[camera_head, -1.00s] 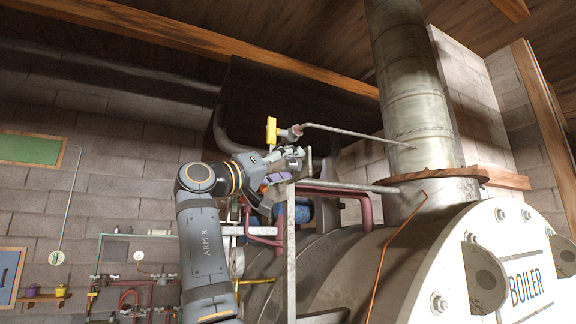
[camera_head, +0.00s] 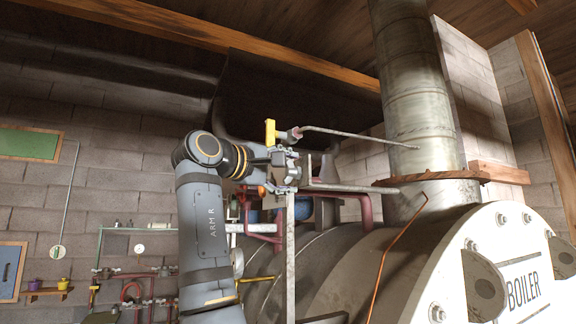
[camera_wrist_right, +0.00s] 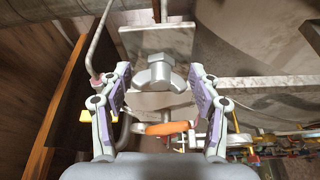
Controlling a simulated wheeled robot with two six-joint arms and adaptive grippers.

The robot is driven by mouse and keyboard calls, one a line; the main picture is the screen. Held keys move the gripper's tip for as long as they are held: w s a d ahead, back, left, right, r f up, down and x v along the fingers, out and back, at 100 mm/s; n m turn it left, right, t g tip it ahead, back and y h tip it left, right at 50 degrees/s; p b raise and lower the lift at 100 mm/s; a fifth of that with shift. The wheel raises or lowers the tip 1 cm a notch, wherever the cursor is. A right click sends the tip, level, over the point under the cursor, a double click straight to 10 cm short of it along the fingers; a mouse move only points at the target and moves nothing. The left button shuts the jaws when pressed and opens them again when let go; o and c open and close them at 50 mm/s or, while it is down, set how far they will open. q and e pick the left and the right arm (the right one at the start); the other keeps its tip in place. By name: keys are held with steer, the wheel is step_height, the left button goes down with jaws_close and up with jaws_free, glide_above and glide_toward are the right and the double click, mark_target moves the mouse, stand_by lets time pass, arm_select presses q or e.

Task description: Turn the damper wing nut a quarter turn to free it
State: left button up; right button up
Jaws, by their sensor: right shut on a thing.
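The damper wing nut (camera_wrist_right: 160,78) is a grey metal piece with blunt wings, in front of a flat grey plate (camera_wrist_right: 170,42) in the right wrist view. My right gripper (camera_wrist_right: 160,76) has its two purple-padded fingers on either side of the nut and is shut on it. In the head view my right gripper (camera_head: 287,167) is at the top of an upright grey post (camera_head: 291,240), left of the boiler flue. The nut is hidden there by the gripper. My left gripper is not in view.
The flue (camera_head: 415,90) and boiler (camera_head: 400,250) are at the right. An orange handle (camera_wrist_right: 166,128) lies below the nut in the wrist view. Red pipes (camera_head: 265,232) run below.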

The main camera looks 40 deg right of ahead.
steer(key=shift+r+n+y+p, duration=0.1)
steer(key=shift+n+y+p, duration=0.5)
steer(key=shift+n+p, duration=0.7)
steer(key=shift+n, duration=0.5)
steer(key=o, duration=1.1)
steer(key=shift+w+a, duration=0.1)
steer(key=shift+o, duration=0.2)
steer(key=a+r, duration=0.1)
steer(key=a, duration=1.1)
steer(key=shift+s, duration=0.4)
steer(key=shift+d, duration=0.1)
